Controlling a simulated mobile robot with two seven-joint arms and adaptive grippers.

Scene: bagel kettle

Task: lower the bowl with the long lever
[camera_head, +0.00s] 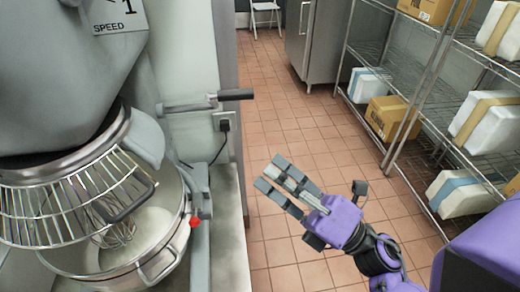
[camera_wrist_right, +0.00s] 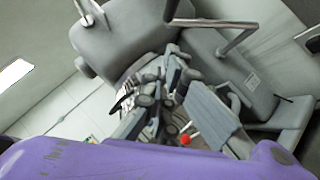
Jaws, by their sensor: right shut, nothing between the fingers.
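The long lever (camera_head: 236,94) has a dark grip on a metal rod and sticks out to the right from the mixer's side, roughly level. The steel bowl (camera_head: 157,222) sits in the mixer below the wire guard, with a whisk (camera_head: 118,233) reaching into it. My right gripper (camera_head: 272,175) is shut and empty over the tiled floor, below and to the right of the lever's grip and apart from it. The wrist view shows this gripper's linkage (camera_wrist_right: 158,95) with the mixer beyond. My left gripper is out of view.
The grey mixer (camera_head: 50,75) and its wire guard (camera_head: 75,205) fill the left side. A red knob (camera_head: 195,221) sits beside the bowl. A wire shelf (camera_head: 400,72) with boxes stands at the right. The tiled floor between is clear.

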